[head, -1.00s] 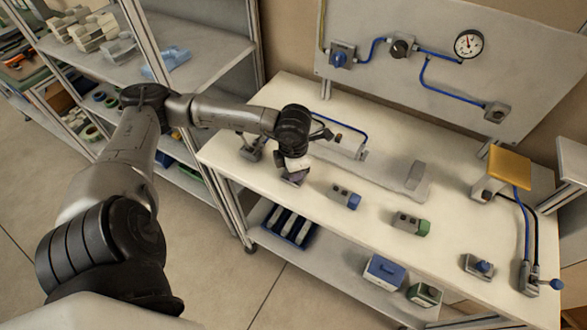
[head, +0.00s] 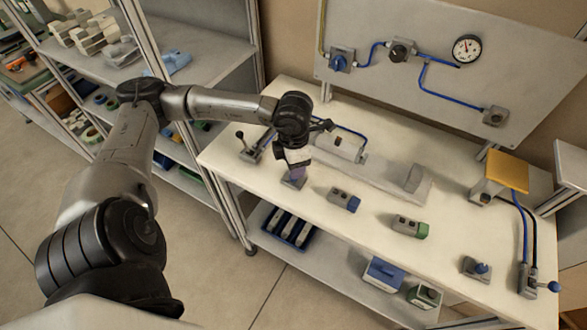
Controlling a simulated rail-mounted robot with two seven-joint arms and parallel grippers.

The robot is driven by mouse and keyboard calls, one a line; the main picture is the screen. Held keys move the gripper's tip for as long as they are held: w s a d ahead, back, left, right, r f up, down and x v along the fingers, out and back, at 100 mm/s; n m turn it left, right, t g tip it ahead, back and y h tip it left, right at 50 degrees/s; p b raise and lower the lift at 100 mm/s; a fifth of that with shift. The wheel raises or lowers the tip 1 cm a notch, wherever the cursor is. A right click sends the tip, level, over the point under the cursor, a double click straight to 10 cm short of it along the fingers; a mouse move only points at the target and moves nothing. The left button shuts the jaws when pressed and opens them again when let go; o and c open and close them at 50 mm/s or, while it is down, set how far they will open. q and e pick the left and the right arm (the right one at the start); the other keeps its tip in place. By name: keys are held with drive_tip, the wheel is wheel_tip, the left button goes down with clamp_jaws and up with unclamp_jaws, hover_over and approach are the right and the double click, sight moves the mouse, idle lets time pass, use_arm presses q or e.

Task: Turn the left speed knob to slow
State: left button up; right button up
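My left gripper (head: 298,163) points down over a small grey box (head: 292,181) near the front left of the white table. A purplish part shows on top of this box, right under the fingers. It may be the left speed knob, but the gripper covers most of it. I cannot tell whether the fingers touch it or whether they are open or shut. The knob's setting cannot be read. A similar grey box with a blue knob (head: 482,268) stands at the table's right front. My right gripper is not in view.
A black-tipped lever (head: 240,135) stands left of my gripper. Grey boxes with a blue end (head: 352,204) and a green end (head: 421,231) lie to its right. An orange-topped stand (head: 508,170) and a blue-ball lever (head: 554,286) are at the right. A gauge panel (head: 430,60) stands behind.

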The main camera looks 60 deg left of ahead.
use_arm(q)
wheel_tip(320, 180, up, 9)
drive_tip(key=p, duration=0.1)
drive_tip(key=shift+r, duration=0.15)
idle(0.7)
drive_tip(key=shift+r, duration=0.1)
